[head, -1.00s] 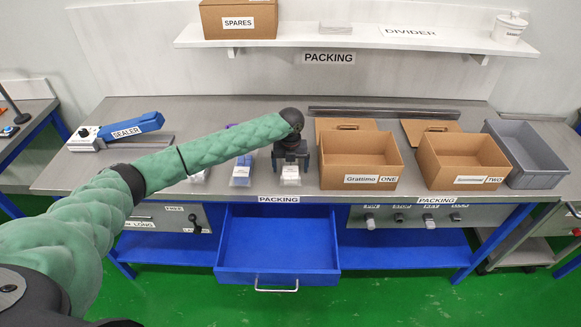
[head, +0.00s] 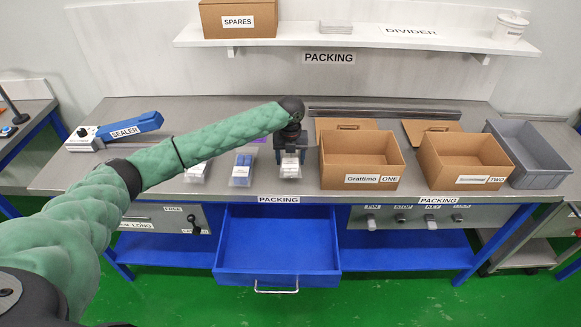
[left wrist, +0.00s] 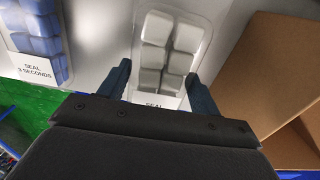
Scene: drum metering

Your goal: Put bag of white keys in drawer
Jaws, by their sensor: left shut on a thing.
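The clear bag of white keys (head: 290,166) is near the table's front edge, left of the box marked ONE. In the left wrist view the bag (left wrist: 168,55) shows pale square keys and a partly hidden SEAL label. My left gripper (head: 290,155) is over the bag and shut on it, with one finger at each side in the left wrist view (left wrist: 160,85). I cannot tell whether the bag is lifted. The blue drawer (head: 277,272) below the tabletop is pulled open, and its visible floor is empty. My right gripper is not in view.
A bag of blue keys (head: 242,168) and another pale bag (head: 197,172) lie to the left. Cardboard boxes ONE (head: 360,182) and TWO (head: 465,180) and a grey bin (head: 540,178) stand to the right. A blue sealer (head: 130,128) is at far left.

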